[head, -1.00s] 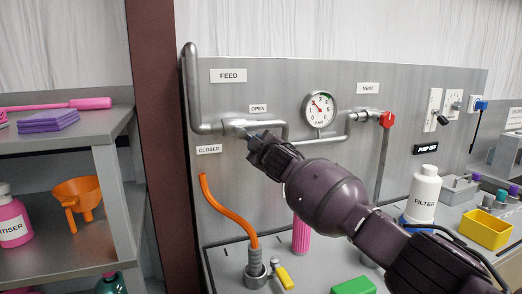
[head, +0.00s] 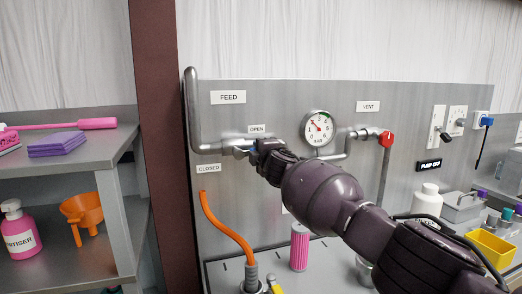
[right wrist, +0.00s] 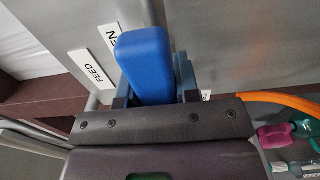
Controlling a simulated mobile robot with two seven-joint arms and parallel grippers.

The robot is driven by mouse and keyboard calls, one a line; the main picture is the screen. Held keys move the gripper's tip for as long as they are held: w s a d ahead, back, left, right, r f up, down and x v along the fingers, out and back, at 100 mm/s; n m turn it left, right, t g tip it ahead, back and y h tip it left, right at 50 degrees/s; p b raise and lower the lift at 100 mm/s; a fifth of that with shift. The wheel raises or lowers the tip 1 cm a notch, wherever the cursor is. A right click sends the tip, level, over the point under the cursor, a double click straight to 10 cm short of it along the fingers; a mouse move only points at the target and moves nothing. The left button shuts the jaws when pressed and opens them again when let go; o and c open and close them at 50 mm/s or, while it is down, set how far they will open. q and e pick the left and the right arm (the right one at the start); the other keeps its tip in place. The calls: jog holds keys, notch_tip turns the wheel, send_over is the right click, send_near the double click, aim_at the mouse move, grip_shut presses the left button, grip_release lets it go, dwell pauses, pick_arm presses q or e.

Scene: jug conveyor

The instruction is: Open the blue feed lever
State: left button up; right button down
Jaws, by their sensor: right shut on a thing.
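The blue feed lever (right wrist: 145,65) shows large in the right wrist view, between the fingers of my right gripper. In the head view my right gripper (head: 254,149) is at the feed pipe (head: 196,110), just below the OPEN label (head: 257,129) and above and right of the CLOSED label (head: 208,168). It is shut on the lever and hides most of it there. My left gripper is not in view.
A pressure gauge (head: 318,128) and a red vent valve (head: 386,138) sit right of the gripper on the steel panel. An orange hose (head: 226,226) and a pink cylinder (head: 299,247) stand below. A shelf (head: 105,160) is at the left.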

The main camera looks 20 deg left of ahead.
jog(key=shift+r, duration=0.1)
dwell(0.3)
jog(key=c, duration=0.8)
grip_release()
jog(key=shift+c, duration=0.2)
jog(key=shift+s, duration=0.1)
jog(key=shift+s+d, duration=0.4)
jog(key=b+v, duration=0.1)
jog(key=v, duration=0.8)
jog(key=shift+s, duration=0.25)
jog(key=shift+d, duration=0.1)
